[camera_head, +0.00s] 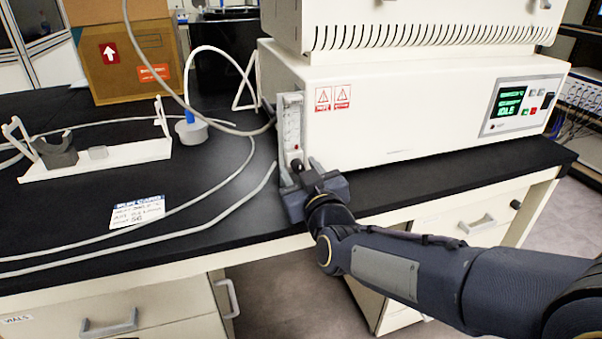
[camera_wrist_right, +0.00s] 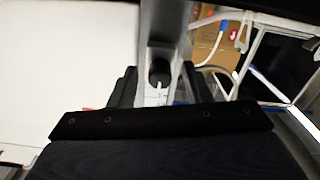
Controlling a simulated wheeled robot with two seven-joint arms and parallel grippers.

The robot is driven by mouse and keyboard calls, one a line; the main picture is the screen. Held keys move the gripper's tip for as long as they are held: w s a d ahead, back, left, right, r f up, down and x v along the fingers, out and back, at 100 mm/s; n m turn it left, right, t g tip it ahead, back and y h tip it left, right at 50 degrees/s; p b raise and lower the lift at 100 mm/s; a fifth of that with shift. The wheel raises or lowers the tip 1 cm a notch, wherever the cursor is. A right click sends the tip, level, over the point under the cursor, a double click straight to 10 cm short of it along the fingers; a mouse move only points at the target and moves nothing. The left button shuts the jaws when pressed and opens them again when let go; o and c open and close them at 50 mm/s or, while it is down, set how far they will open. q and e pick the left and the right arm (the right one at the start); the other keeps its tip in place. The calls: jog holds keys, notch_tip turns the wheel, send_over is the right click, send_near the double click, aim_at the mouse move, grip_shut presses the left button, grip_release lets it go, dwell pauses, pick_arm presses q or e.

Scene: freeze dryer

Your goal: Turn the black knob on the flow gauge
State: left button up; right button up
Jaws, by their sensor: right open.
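The flow gauge (camera_head: 291,125) is a narrow, pale upright unit on the left end of the white freeze dryer's front. Its black knob (camera_head: 297,165) is near its lower end, just above my right gripper (camera_head: 303,180). In the right wrist view the black knob (camera_wrist_right: 159,72) shows with a small white mark at its lower edge. My right gripper (camera_wrist_right: 160,85) is open, with one dark finger on each side of the knob. I cannot tell whether the fingers touch it. My left gripper is in neither view.
The white freeze dryer (camera_head: 410,115) stands on the black bench (camera_head: 240,225), with a lit green display (camera_head: 511,101) at right. Pale hoses (camera_head: 200,195) cross the bench at left. A label card (camera_head: 137,212), a white rack (camera_head: 110,158) and a cardboard box (camera_head: 130,58) are farther left.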

grip_shut()
jog(key=shift+m, duration=0.5)
jog(key=m+b, duration=0.2)
jog(key=m, duration=0.2)
jog(key=shift+d+f+m, duration=0.1)
jog(key=shift+f+m, duration=0.05)
jog(key=shift+m, duration=0.25)
jog(key=m+b, duration=0.3)
jog(key=m, duration=0.2)
jog(key=m+b, duration=0.3)
jog(key=m, duration=0.3)
jog(key=shift+m, duration=0.3)
jog(key=shift+m+b, duration=0.8)
jog(key=shift+m, duration=1.1)
